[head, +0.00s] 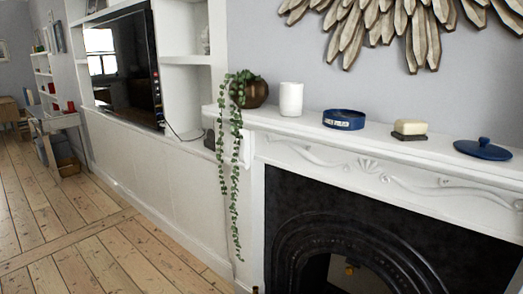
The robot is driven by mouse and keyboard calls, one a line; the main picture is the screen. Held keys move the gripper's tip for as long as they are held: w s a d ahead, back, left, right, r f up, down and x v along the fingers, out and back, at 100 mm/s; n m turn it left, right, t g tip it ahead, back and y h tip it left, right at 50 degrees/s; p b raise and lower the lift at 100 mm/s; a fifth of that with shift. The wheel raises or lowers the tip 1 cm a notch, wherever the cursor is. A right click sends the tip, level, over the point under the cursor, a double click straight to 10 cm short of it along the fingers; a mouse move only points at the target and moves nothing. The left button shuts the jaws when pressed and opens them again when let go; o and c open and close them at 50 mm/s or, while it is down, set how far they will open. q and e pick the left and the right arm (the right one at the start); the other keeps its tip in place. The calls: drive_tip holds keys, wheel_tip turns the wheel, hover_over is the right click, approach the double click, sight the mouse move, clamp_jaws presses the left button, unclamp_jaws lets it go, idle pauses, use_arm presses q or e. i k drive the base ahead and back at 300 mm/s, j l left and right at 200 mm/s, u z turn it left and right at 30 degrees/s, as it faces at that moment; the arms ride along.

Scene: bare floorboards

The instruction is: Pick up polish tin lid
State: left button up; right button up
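A dark blue lid (482,150) with a small knob lies on the white mantelpiece at the right, near the picture's right edge. An open round blue tin (343,120) stands on the same shelf, further left. A cream block (410,127) on a dark base sits between the tin and the lid. Neither of my grippers shows in the head view.
The mantelpiece (300,130) also carries a white cup (291,99) and a trailing plant (235,100) in a brown pot. Below is a black fireplace (370,220). A sunburst ornament (400,25) hangs above. Bare floorboards (90,235) lie open at the left.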

sight(481, 149)
drive_tip(key=z, duration=1.25)
